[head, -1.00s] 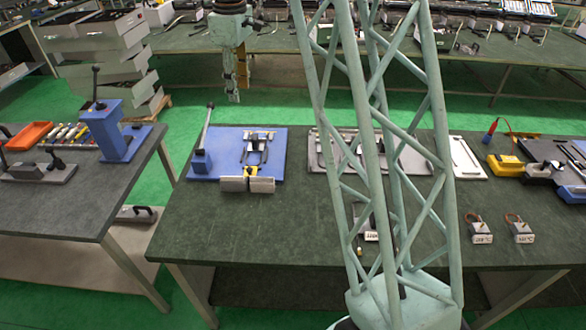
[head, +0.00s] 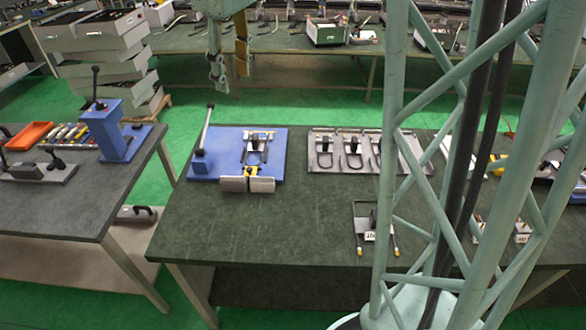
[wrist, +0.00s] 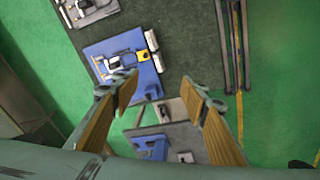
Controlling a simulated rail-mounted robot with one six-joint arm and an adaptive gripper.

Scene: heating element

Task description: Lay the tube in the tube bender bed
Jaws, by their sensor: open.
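A blue plate (head: 222,166) with an upright lever (head: 206,127) lies at the left end of the middle table; it looks like the tube bender. On it is a dark U-shaped piece (head: 254,149), with a yellow part and two grey blocks (head: 246,184) at its front edge. The plate also shows in the wrist view (wrist: 119,88). I cannot tell for sure which piece is the tube; several dark U-shaped pieces stand on a grey tray (head: 325,165) to the right. My gripper (head: 229,72) is open and empty, high beyond the blue plate; its fingers (wrist: 160,88) are wide apart.
A small holder (head: 370,236) with yellow-tipped rods stands near the table's front. A blue lever press (head: 112,133) and an orange tray (head: 30,135) are on the left table (head: 80,205). The table's front left (head: 210,225) is clear.

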